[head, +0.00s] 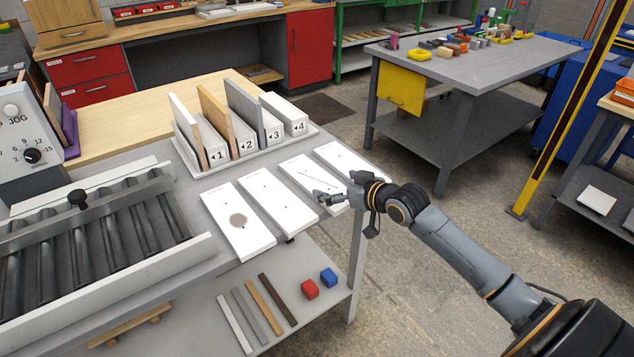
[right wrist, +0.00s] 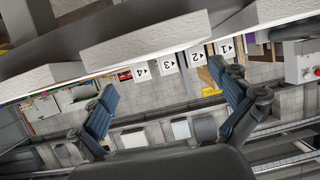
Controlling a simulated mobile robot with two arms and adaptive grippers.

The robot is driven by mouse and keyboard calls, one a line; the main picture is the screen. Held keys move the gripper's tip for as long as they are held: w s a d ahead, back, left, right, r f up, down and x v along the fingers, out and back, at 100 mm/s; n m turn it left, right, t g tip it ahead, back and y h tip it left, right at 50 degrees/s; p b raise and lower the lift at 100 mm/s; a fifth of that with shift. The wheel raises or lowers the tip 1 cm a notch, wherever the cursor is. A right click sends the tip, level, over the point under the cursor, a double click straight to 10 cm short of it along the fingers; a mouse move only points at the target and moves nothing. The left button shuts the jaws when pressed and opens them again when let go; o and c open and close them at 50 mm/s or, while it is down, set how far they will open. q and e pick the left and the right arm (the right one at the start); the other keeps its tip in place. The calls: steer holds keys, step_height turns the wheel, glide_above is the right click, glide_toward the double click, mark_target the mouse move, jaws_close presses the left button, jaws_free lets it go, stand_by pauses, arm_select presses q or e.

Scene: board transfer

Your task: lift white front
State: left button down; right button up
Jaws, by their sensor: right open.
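Several white flat fronts lie side by side on the grey bench. The leftmost white front (head: 222,202) has a brown stain. The second white front (head: 268,195) shows small dark dots. The third white front (head: 300,168) carries a thin dark line, and the fourth (head: 340,155) lies furthest right. My right gripper (head: 326,197) is open at the near end of the third front, its fingers partly covering it. In the right wrist view, the open fingers (right wrist: 163,85) hold nothing, and thick white front edges (right wrist: 145,42) show above them. Contact cannot be told. My left gripper is not in view.
A white rack (head: 245,155) numbered 1 to 4 stands behind the fronts, with upright boards in it. A roller conveyor (head: 100,235) is at left. The lower shelf (head: 225,290) holds strips, a red block (head: 310,290) and a blue block (head: 328,277).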

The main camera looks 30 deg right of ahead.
mark_target(317, 179)
steer(key=shift+x, duration=2.75)
steer(key=shift+s+a, duration=0.1)
steer(key=shift+a, duration=0.05)
steer(key=shift+c, duration=0.2)
steer(key=c, duration=1.2)
steer(key=shift+c, duration=0.2)
steer(key=shift+r, duration=0.1)
